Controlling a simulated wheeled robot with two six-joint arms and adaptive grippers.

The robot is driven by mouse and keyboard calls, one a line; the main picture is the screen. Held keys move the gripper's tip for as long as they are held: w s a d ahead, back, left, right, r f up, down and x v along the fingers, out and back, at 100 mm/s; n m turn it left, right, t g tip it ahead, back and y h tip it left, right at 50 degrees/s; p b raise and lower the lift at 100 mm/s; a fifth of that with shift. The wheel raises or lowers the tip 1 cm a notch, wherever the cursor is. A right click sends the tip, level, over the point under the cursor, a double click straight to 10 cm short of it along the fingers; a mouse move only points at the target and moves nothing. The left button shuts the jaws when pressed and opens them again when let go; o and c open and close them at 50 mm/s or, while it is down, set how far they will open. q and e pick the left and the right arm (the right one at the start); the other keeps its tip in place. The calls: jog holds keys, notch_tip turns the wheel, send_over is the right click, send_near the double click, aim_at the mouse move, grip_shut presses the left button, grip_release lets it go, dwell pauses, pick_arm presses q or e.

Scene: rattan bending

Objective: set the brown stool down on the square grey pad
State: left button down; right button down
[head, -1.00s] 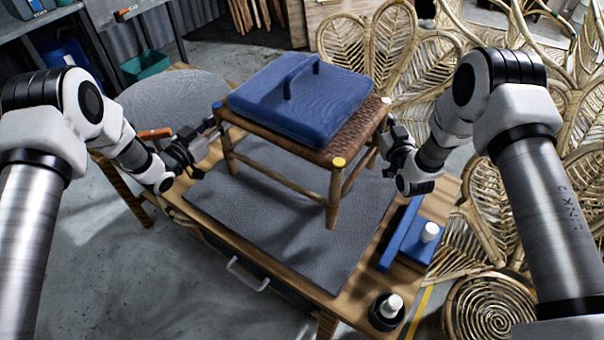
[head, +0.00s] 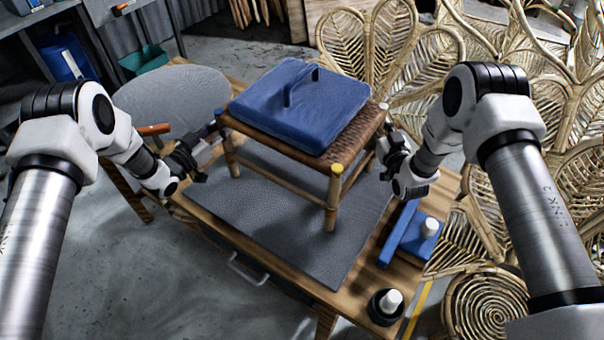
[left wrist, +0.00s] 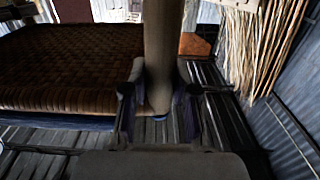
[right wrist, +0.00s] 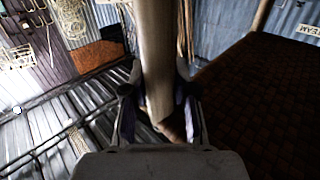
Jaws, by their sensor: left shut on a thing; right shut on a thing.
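The brown stool (head: 358,150) has a woven seat and wooden legs, with a blue cushion (head: 300,105) on top. It stands upright over the square grey pad (head: 275,240), which lies on a wooden table. Its front foot appears over the pad; I cannot tell whether the feet touch it. My left gripper (head: 212,138) is shut on a left stool leg, and in the left wrist view that leg (left wrist: 162,50) runs between the fingers. My right gripper (head: 384,148) is shut on a right leg, which shows between the fingers in the right wrist view (right wrist: 156,55). The farthest leg is hidden.
A blue block with a white knob (head: 410,238) and a black round holder with a white top (head: 386,306) lie at the table's right edge. A grey round-topped seat (head: 170,100) is at the left. Rattan panels (head: 380,60) stand behind and right.

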pick_arm(q)
jog(key=shift+s+d+f, duration=0.1)
jog(key=shift+d+f, duration=0.1)
jog(key=shift+f, duration=0.05)
pick_arm(e)
jog(key=shift+a+f, duration=0.25)
pick_arm(q)
jog(key=c, duration=0.9)
grip_release()
jog(key=shift+f, duration=0.15)
pick_arm(e)
jog(key=c, duration=0.9)
grip_release()
jog(key=shift+s+f, duration=0.1)
pick_arm(q)
jog(key=shift+s+a, duration=0.1)
pick_arm(e)
jog(key=shift+d, duration=0.1)
jog(key=shift+s, duration=0.1)
pick_arm(q)
jog(key=shift+a, duration=0.1)
pick_arm(e)
jog(key=shift+d, duration=0.1)
